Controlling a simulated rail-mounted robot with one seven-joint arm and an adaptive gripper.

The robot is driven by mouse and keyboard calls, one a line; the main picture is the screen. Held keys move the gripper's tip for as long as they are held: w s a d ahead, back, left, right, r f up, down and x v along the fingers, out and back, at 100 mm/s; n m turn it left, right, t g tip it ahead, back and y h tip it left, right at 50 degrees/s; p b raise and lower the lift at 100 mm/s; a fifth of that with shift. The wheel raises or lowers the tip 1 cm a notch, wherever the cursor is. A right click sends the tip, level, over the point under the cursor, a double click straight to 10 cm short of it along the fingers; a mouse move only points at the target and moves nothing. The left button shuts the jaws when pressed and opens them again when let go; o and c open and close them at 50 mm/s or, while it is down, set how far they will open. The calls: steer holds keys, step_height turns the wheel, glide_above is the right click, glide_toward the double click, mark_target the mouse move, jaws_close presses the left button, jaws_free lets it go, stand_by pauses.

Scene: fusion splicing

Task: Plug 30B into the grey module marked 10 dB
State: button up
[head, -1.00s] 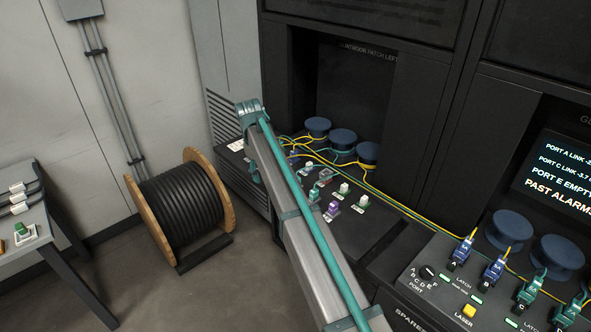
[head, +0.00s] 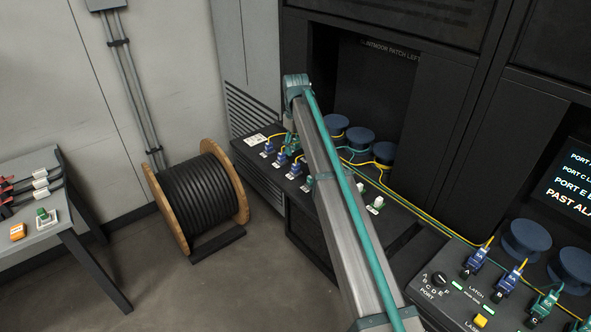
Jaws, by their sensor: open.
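A dark patch shelf (head: 398,222) holds a row of small plugs and modules. Blue plugs (head: 282,158) with yellow leads stand at its left end, with green ones beside them. The labels are too small to read, so I cannot tell which plug is 30B or which module is marked 10 dB. My arm crosses in front of the shelf and hides its middle.
A cable drum (head: 197,200) stands on the floor, left of the shelf. Open floor lies between.

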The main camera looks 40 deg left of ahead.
mark_target(296, 164)
steer(key=shift+f+b, duration=1.4)
steer(key=shift+f, duration=2.95)
steer(key=shift+p, duration=0.3)
jaws_close()
steer(key=shift+r, duration=0.25)
steer(key=shift+r+p, duration=1.3)
steer(key=shift+r, duration=1.45)
